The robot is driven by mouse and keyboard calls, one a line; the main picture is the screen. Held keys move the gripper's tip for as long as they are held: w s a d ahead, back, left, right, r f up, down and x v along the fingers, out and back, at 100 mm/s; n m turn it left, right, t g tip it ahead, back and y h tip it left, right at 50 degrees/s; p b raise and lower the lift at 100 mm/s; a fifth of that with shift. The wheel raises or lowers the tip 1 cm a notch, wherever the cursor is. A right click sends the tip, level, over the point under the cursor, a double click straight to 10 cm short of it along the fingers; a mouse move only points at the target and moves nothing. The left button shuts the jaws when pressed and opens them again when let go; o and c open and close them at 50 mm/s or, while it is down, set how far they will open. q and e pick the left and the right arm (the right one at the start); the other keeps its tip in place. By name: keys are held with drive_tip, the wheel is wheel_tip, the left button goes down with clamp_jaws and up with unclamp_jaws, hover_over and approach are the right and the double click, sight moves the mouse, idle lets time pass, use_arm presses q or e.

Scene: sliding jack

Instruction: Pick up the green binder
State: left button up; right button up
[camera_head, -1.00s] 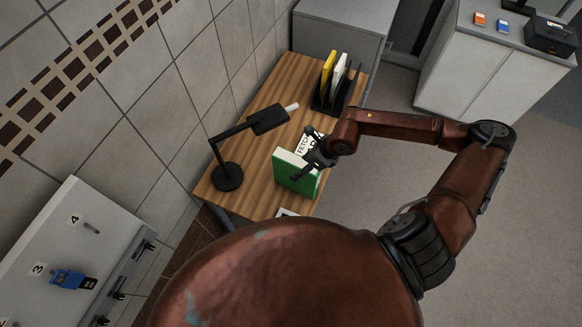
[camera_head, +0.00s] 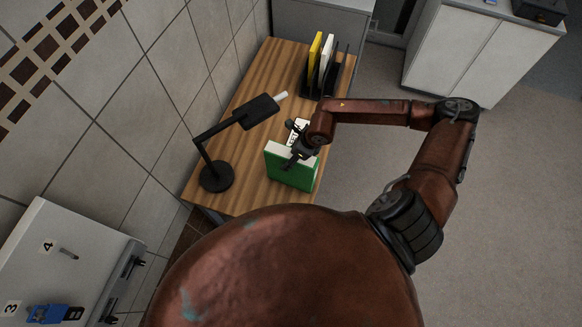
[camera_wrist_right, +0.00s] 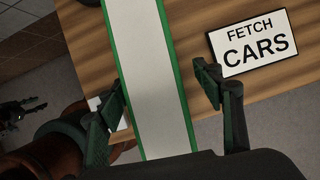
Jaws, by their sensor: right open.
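The green binder (camera_head: 292,176) stands upright near the right edge of the wooden desk, its pale page edge facing up. My right gripper (camera_head: 293,158) is over the binder's top edge. In the right wrist view, the binder (camera_wrist_right: 150,70) shows as a long pale strip with green edges. The open fingers of my right gripper (camera_wrist_right: 167,95) stand on either side of it, with a gap visible on each side. My left gripper is not in view.
On the wooden desk (camera_head: 245,188) a black lamp (camera_head: 215,177) stands left of the binder. A "FETCH CARS" sign (camera_wrist_right: 254,44) lies close by. A black rack (camera_head: 308,84) holds yellow and white binders at the back. A tiled wall (camera_head: 120,110) bounds the left.

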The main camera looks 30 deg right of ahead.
drive_tip(key=x, duration=0.3)
drive_tip(key=shift+a+f+p, duration=0.25)
drive_tip(key=shift+f+p, duration=0.05)
drive_tip(key=shift+p, duration=0.1)
drive_tip(key=shift+f+b, duration=0.25)
drive_tip(key=shift+b, duration=0.15)
drive_tip(key=shift+c, duration=0.3)
clamp_jaws()
idle(0.7)
